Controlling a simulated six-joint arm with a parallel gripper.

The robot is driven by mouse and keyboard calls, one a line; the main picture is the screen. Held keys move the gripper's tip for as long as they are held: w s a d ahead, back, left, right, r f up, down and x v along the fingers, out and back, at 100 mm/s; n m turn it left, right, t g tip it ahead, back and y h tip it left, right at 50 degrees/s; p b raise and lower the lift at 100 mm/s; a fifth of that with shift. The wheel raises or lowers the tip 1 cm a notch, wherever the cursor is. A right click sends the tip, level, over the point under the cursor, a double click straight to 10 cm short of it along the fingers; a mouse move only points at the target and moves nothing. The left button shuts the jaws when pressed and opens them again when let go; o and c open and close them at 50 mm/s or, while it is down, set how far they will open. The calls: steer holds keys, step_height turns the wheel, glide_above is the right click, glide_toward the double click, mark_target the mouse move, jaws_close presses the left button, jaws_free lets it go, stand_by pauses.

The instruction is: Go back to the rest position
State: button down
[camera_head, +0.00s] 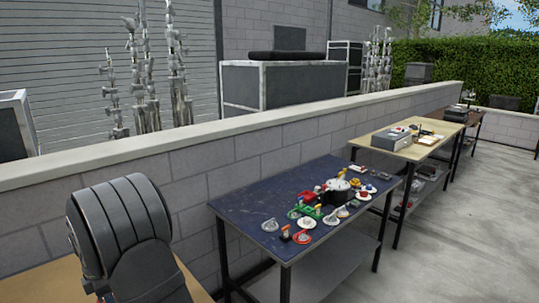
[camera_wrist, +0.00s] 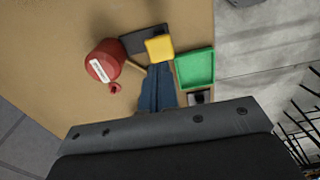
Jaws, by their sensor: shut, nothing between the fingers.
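My gripper (camera_wrist: 165,125) fills the bottom of the wrist view as a dark grey body with bolts along its edge. It is shut and holds nothing. My gripper is not clearly seen in the head view. A dark, ribbed, rounded part of my own arm stands at the lower left there.
A dark blue table (camera_head: 250,205) with several small objects stands by a low block wall (camera_head: 220,150).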

steer(key=shift+r, duration=0.9)
steer(key=shift+f, duration=0.1)
steer(key=shift+f, duration=3.25)
